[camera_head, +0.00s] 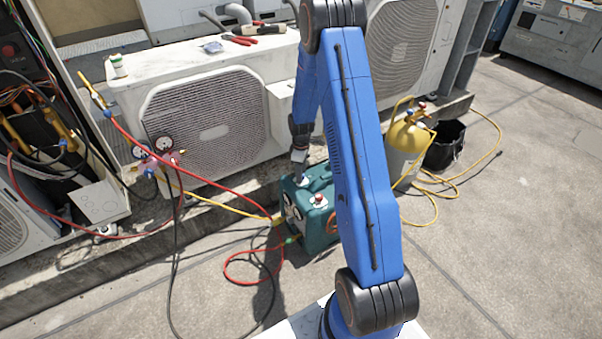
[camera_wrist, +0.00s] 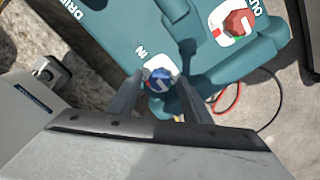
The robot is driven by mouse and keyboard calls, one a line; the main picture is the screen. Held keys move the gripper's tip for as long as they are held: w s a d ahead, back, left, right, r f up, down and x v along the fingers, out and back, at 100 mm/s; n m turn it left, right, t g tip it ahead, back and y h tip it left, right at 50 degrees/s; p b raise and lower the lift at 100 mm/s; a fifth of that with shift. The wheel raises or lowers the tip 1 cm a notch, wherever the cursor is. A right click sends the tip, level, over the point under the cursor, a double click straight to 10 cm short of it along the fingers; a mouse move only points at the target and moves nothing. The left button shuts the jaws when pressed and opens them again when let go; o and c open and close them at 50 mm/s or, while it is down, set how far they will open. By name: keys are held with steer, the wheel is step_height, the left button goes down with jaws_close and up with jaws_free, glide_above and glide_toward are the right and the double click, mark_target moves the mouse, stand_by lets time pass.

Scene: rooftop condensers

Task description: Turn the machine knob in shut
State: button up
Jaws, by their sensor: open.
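The teal machine (camera_head: 322,236) stands on the ground beside the white condenser. In the wrist view, its blue knob (camera_wrist: 160,77) sits on a white patch marked IN, with a white mark across its top. A red knob (camera_wrist: 238,22) on the patch marked OUT is at the upper right; it also shows in the head view (camera_head: 318,199). My gripper (camera_wrist: 162,85) is open, with one finger on each side of the blue knob. I cannot tell whether either finger touches it. In the head view my gripper (camera_head: 300,168) is over the machine's left end, hiding the blue knob.
A gauge set (camera_head: 160,155) with red and yellow hoses hangs left of the machine. A yellow cylinder (camera_head: 407,150) and a black bucket (camera_head: 446,146) stand to the right. Hoses lie on the ground around the machine. Tools (camera_head: 255,30) lie on the condenser (camera_head: 140,75).

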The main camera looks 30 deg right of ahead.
steer(key=c, duration=1)
steer(key=shift+c, duration=0.2)
steer(key=shift+m, duration=0.4)
steer(key=m, duration=0.3)
steer(key=shift+m, duration=0.4)
steer(key=m, duration=0.4)
steer(key=shift+m, duration=0.3)
steer(key=m, duration=0.4)
steer(key=shift+m, duration=2)
